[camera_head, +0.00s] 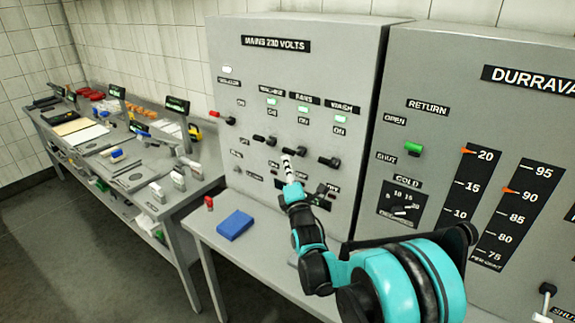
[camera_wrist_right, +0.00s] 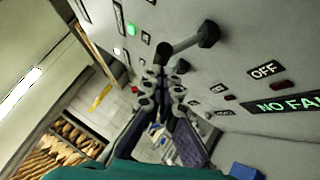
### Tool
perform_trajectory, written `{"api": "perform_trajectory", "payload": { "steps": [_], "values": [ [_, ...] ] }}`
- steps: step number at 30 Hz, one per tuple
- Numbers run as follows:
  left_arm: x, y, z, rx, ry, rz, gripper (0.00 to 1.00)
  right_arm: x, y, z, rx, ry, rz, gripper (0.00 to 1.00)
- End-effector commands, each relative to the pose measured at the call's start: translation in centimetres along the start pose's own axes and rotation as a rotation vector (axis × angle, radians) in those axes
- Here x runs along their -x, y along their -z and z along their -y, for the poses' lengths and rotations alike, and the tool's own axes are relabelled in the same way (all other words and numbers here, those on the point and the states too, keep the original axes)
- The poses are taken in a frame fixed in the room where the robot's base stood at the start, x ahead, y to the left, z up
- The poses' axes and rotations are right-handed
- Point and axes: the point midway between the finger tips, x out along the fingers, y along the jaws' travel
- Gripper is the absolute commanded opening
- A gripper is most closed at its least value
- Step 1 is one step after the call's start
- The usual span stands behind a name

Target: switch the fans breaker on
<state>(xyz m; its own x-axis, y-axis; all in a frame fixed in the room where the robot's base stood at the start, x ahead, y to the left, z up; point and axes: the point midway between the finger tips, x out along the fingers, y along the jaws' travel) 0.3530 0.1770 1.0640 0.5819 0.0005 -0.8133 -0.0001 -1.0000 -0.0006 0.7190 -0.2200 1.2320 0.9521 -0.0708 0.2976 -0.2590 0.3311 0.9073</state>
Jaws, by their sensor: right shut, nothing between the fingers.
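The fans breaker is a black lever (camera_head: 300,151) under the FANS label (camera_head: 301,97) on the grey MAINS 230 VOLTS panel (camera_head: 300,70). A lit green lamp (camera_head: 303,109) and an ON label sit above it. I cannot tell its exact setting. My right gripper (camera_head: 287,160) is shut and empty, its tip close to or touching this lever, partly covering it. In the right wrist view the shut fingers (camera_wrist_right: 160,80) point at the panel, with a black lever (camera_wrist_right: 183,46) just beyond them. My left gripper is not in view.
Similar levers stand close on both sides: one to the left (camera_head: 265,139) and the wash one (camera_head: 329,162) to the right. The isolator (camera_head: 229,121) is farther left. A blue box (camera_head: 235,224) lies on the ledge below. The Durravale panel (camera_head: 480,130) adjoins at right.

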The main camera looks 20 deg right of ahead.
Motion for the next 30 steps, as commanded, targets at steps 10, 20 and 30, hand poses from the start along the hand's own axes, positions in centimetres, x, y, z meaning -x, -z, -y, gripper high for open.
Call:
{"api": "perform_trajectory", "payload": {
  "steps": [10,20,30],
  "values": [
    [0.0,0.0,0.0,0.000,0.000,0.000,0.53,-0.2,-0.2,0.0,-0.001,0.000,0.000,0.00],
    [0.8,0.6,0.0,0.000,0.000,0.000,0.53,-1.1,-1.2,-1.4,-0.001,-0.002,0.002,0.00],
    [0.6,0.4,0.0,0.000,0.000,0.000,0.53,-1.1,-1.4,-1.2,0.000,-0.003,0.005,0.00]
  ]
}}
